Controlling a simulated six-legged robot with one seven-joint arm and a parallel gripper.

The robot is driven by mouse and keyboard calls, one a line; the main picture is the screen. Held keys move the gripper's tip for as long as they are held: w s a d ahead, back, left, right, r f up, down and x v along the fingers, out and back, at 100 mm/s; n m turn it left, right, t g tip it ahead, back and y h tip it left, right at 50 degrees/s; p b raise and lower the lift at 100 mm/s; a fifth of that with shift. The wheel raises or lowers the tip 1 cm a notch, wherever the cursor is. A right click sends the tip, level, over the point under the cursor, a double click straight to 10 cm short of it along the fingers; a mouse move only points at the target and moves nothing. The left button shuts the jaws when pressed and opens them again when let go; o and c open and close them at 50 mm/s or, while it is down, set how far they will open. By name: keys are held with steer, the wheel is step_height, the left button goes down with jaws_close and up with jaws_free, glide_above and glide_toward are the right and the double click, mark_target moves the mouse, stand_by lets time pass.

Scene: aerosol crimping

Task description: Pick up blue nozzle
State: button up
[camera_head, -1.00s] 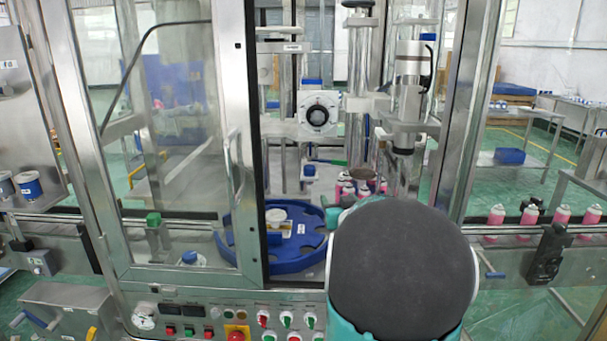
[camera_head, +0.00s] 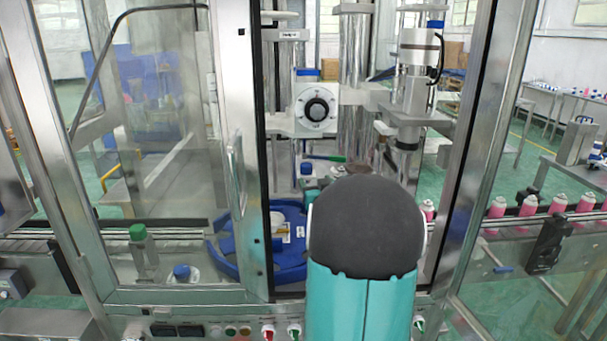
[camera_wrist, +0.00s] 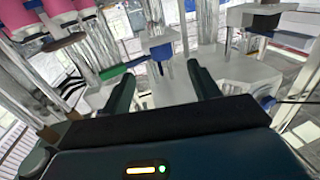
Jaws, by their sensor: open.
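A small blue piece, which looks like the blue nozzle (camera_head: 306,169), stands in the machine below the white dial unit in the head view. In the wrist view a blue piece (camera_wrist: 162,52) shows at the end of a pale block, ahead of and between my fingers; I cannot tell for certain that it is the same piece. My gripper (camera_wrist: 160,70) is open, with its two dark fingers apart and nothing between them. In the head view my arm's dark round joint hides most of the gripper.
A blue round carrier (camera_head: 291,257) lies left of my arm. The door frame (camera_head: 243,150) and right post (camera_head: 478,130) bound the opening. Pink cans (camera_head: 527,205) line the conveyor at right; more pink cans (camera_wrist: 62,8) show in the wrist view. Metal columns (camera_head: 353,90) stand behind.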

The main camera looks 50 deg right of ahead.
mark_target(308, 168)
steer(key=x, duration=0.2)
steer(key=shift+w+d, duration=0.2)
steer(key=shift+d, duration=0.1)
steer(key=x, duration=0.5)
steer(key=shift+w+a+f, duration=0.1)
steer(key=shift+a+f, duration=0.05)
steer(key=shift+f, duration=0.05)
steer(key=shift+w+d+r, duration=0.1)
steer(key=shift+w+d, duration=0.25)
steer(key=shift+w, duration=0.1)
steer(key=c, duration=1.1)
steer(key=shift+r, duration=0.1)
steer(key=shift+c, duration=0.2)
steer(key=shift+r, duration=0.5)
step_height(308, 168, up, 2)
steer(key=shift+r, duration=0.2)
steer(key=s+a+r, duration=0.7)
steer(key=a+r, duration=0.2)
steer(key=a, duration=0.2)
steer(key=shift+s+a+r, duration=0.25)
steer(key=shift+s+a, duration=0.05)
steer(key=shift+s, duration=0.1)
